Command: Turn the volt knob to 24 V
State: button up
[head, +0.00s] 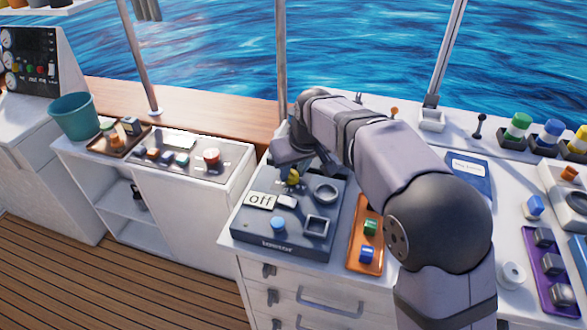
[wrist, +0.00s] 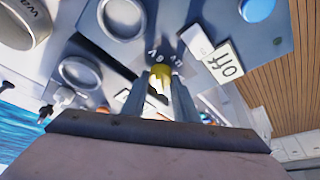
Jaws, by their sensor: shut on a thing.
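The yellow volt knob (head: 293,178) is on the top of the dark grey tester box (head: 262,236), near its back. It also shows in the wrist view (wrist: 161,73), between my two finger tips. My gripper (wrist: 160,84) is shut on the knob from above; in the head view my wrist partly covers it. Small white marks are printed around the knob in the wrist view, too small to read surely. A white display reading "off" (head: 260,200) sits beside the knob, and it also shows upside down in the wrist view (wrist: 224,64). I cannot tell the knob's pointing direction.
An orange tray (head: 366,262) with green and blue pieces lies close to the box's right. A grey panel (head: 178,158) is on the lower counter at left.

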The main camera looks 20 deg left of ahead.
jog(key=m+h+p, duration=0.1)
jog(key=m, duration=0.2)
jog(key=shift+s+a+r+t, duration=0.1)
jog(key=shift+a+t, duration=0.05)
jog(key=shift+t, duration=0.25)
jog(key=m+h+p, duration=0.1)
jog(key=m, duration=0.2)
jog(key=shift+a+m, duration=0.15)
jog(key=shift+m, duration=0.25)
jog(key=m+h+p, duration=0.2)
jog(key=m+p, duration=0.1)
jog(key=m, duration=0.2)
jog(key=shift+a, duration=0.15)
jog(key=m+h+p, duration=0.1)
jog(key=m+p, duration=0.2)
jog(key=m+g+h+p, duration=0.1)
jog(key=m+p, duration=0.2)
jog(key=shift+a+r, duration=0.1)
jog(key=shift+r, duration=0.1)
jog(key=m+p, duration=0.2)
jog(key=p, duration=0.1)
jog(key=shift+w+f+g+h, duration=0.2)
jog(key=shift+g+h, duration=0.2)
jog(key=shift+f+m+g+p, duration=0.15)
jog(key=shift+m+g+p, duration=0.25)
jog(key=shift+m+p, duration=0.95)
jog(key=o, duration=1.1)
jog(key=shift+n+p, duration=0.35)
